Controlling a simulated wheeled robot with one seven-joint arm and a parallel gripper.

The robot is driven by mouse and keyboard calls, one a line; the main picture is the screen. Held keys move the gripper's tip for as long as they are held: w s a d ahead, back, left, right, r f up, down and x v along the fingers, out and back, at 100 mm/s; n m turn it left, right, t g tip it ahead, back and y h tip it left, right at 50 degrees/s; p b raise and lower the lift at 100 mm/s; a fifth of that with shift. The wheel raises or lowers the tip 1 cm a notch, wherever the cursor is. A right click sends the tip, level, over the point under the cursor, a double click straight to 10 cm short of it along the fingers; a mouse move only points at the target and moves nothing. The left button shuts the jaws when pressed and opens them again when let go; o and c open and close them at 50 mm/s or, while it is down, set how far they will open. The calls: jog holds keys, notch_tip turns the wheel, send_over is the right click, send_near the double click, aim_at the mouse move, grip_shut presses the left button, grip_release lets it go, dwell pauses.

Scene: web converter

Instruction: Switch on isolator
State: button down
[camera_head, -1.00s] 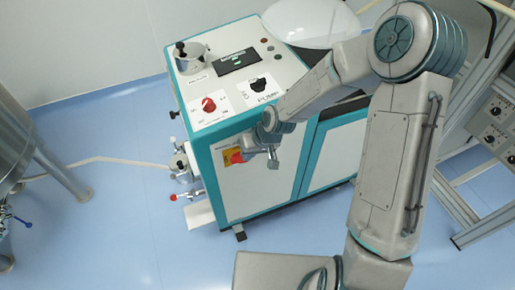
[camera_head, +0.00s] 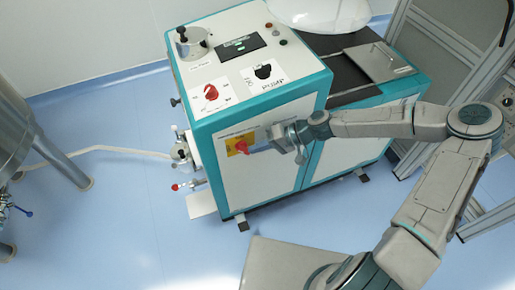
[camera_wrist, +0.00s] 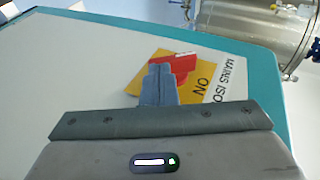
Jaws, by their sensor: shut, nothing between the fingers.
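The isolator is a red rotary handle (camera_head: 241,146) on a yellow plate (camera_head: 231,151), on the upper front panel of the white and teal machine. In the wrist view the red handle (camera_wrist: 186,66) lies just beyond my fingertips, partly hidden by them. The yellow plate (camera_wrist: 139,82) shows "ON", beside a white "MAINS ISO..." label (camera_wrist: 228,80). My gripper (camera_head: 273,133) is shut and empty, just right of the isolator in the head view; it also shows in the wrist view (camera_wrist: 160,69). I cannot tell whether it touches the handle.
The machine's top panel (camera_head: 225,72) carries another red knob (camera_head: 211,92) and a black switch (camera_head: 263,71). Valves (camera_head: 181,154) stick out on its left side. A steel vessel (camera_head: 25,130) stands far left. The blue floor (camera_head: 130,230) in front is clear.

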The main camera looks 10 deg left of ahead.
jog(key=y+b, duration=0.1)
jog(key=f+m+g+y+b, duration=0.1)
jog(key=y+b, duration=0.1)
jog(key=shift+f+g+y, duration=0.3)
jog(key=w+r+v, duration=0.1)
jog(key=v, duration=1.2)
jog(key=shift+r, duration=0.35)
